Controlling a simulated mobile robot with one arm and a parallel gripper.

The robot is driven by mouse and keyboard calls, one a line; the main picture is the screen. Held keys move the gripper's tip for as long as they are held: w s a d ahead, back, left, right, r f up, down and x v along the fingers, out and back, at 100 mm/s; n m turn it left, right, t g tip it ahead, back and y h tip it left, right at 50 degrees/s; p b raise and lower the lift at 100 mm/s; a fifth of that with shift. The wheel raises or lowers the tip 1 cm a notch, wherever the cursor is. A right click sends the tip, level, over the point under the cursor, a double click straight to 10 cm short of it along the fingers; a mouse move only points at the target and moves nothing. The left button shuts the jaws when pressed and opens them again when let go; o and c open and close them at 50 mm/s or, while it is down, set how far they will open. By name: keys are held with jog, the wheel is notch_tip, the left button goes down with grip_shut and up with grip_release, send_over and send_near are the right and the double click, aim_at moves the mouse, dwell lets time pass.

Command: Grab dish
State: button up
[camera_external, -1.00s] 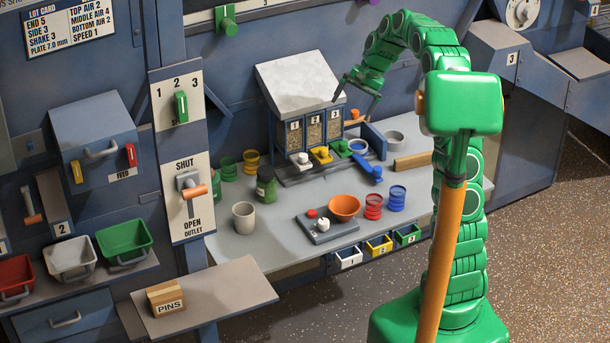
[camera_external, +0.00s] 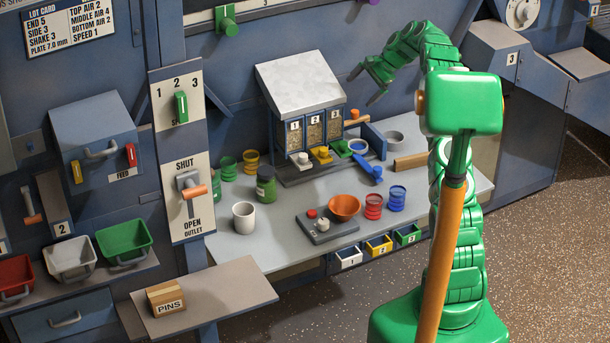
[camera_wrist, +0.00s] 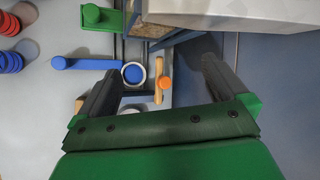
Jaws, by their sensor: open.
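Two dish-like things show in the external view. An orange bowl (camera_external: 344,206) sits on the small grey scale (camera_external: 328,226), and a grey round dish (camera_external: 395,137) stands at the back right of the bench. My gripper (camera_external: 363,88) is open and empty, in the air above the back of the bench, up and left of the grey dish. In the wrist view my gripper (camera_wrist: 162,68) has its fingers wide apart. A pale round rim (camera_wrist: 133,108), possibly the grey dish, is partly hidden by my gripper there. The orange bowl is not in that view.
A hopper box (camera_external: 300,90) with numbered windows stands left of my gripper. Red rings (camera_external: 373,206), blue rings (camera_external: 397,198) and a white mug (camera_external: 244,217) stand on the bench.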

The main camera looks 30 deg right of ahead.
jog(key=w+d+f+m+t+y, duration=0.1)
jog(key=d+f+m+y, duration=0.3)
jog(key=d+f, duration=0.7)
jog(key=m+t+y, duration=0.1)
jog(key=m+t, duration=0.1)
jog(key=m, duration=0.3)
send_near(395, 137)
jog(key=a, duration=0.1)
jog(key=s+a+r, duration=0.1)
jog(key=s+a, duration=0.1)
jog(key=a, duration=0.1)
jog(key=shift+r, duration=0.15)
jog(key=shift+x, duration=3.85)
jog(key=shift+w+d, duration=0.1)
jog(key=shift+w, duration=0.05)
jog(key=c, duration=0.9)
jog(key=shift+o, duration=0.2)
jog(key=shift+r, duration=1.45)
jog(key=shift+s+a+r, duration=0.2)
jog(key=shift+s+r, duration=0.3)
jog(key=shift+r, duration=0.2)
jog(key=shift+s+a+r, duration=0.15)
jog(key=shift+s+r, duration=0.35)
jog(key=shift+r, duration=0.2)
jog(key=s+a+r, duration=0.4)
jog(key=s+r, duration=0.3)
jog(key=s, duration=0.4)
jog(key=shift+a, duration=0.2)
